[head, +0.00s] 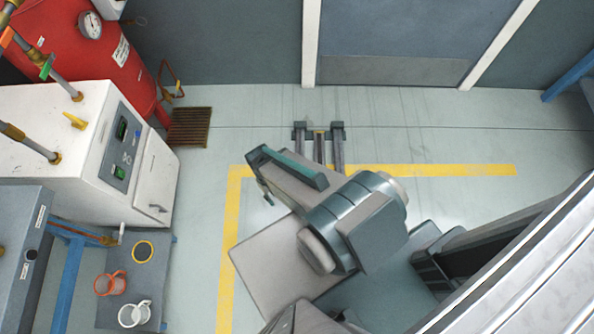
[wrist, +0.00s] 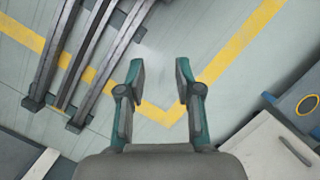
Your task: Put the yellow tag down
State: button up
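My gripper (wrist: 158,72) is open in the wrist view, with bare floor showing between its two fingers and nothing held. In the head view my gripper (head: 262,178) is over the floor, partly hidden by my arm. A small yellow piece (head: 75,121), possibly the yellow tag, is on top of the white cabinet at the left, well away from my gripper. A flat yellow ring with a dark centre (head: 142,252) lies on the grey tray (head: 108,250); it also shows in the wrist view (wrist: 307,104). I cannot tell which is the tag.
An orange cup-like ring (head: 104,284) and a white one (head: 133,314) are on the tray. Pipes with orange and green pieces (head: 47,67) rise near the white cabinet (head: 150,185) and red tank (head: 110,65). Floor between cabinet and my arm is free.

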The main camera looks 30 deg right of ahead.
jog(key=s+d+f+m+g, duration=0.1)
jog(key=s+d+g, duration=0.2)
jog(key=s, duration=0.7)
jog(key=shift+s, duration=0.4)
jog(key=shift+f, duration=0.1)
notch_tip(320, 180, up, 6)
jog(key=p, duration=0.5)
jog(key=shift+f+p, duration=0.15)
jog(key=shift+p, duration=0.25)
